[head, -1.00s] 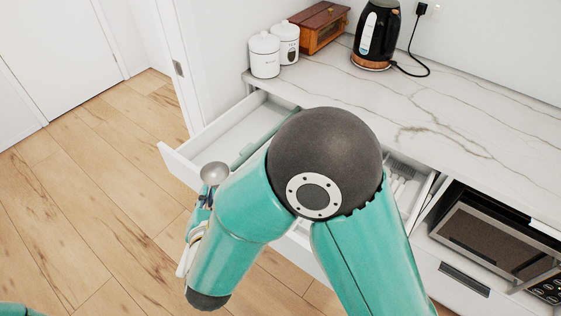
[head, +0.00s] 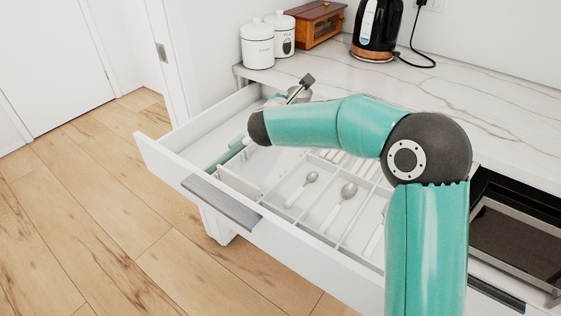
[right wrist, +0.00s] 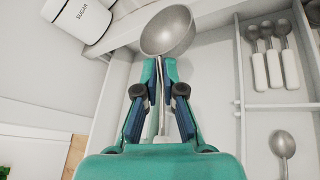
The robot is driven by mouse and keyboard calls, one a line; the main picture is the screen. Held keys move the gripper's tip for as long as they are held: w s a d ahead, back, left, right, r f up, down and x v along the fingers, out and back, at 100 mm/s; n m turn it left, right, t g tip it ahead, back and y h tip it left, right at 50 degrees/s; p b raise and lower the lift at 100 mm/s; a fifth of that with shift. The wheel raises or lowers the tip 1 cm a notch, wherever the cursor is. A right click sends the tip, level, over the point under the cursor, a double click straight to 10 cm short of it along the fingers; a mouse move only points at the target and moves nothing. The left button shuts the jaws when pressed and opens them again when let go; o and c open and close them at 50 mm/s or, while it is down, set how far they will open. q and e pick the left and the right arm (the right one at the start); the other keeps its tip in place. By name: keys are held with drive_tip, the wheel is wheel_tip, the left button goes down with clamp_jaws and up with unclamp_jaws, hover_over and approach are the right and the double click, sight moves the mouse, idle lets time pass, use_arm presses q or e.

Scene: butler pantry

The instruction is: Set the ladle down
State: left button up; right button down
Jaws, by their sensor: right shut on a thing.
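The ladle has a round metal bowl (right wrist: 168,30) and a thin handle in the right wrist view. My right gripper (right wrist: 160,68) is shut on the handle, with the bowl beyond the fingertips. In the head view the grey bowl (head: 300,95) shows by the back left of the open drawer (head: 165,152), close to the counter edge. My forearm hides most of the gripper and handle there. Whether the ladle touches the drawer cannot be told. My left gripper is not in view.
The drawer holds a divided tray (head: 262,203) with several spoons (head: 312,177) and other cutlery. A green item (head: 226,155) lies in the left part, where some floor is bare. White canisters (head: 257,48) and a kettle (head: 375,28) stand on the counter.

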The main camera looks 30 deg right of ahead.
wheel_tip(320, 180, down, 13)
drive_tip(key=shift+d+f+b, duration=0.1)
drive_tip(key=shift+b, duration=0.9)
drive_tip(key=x, duration=0.4)
drive_tip(key=shift+w+d+r+p, duration=0.1)
drive_tip(key=shift+d+r+p, duration=0.1)
drive_tip(key=shift+p, duration=0.2)
drive_tip(key=shift+a+f, duration=0.1)
drive_tip(key=shift+f, duration=0.15)
drive_tip(key=c, duration=1.3)
unclamp_jaws()
drive_tip(key=shift+b+v, duration=0.3)
drive_tip(key=shift+v, duration=3.5)
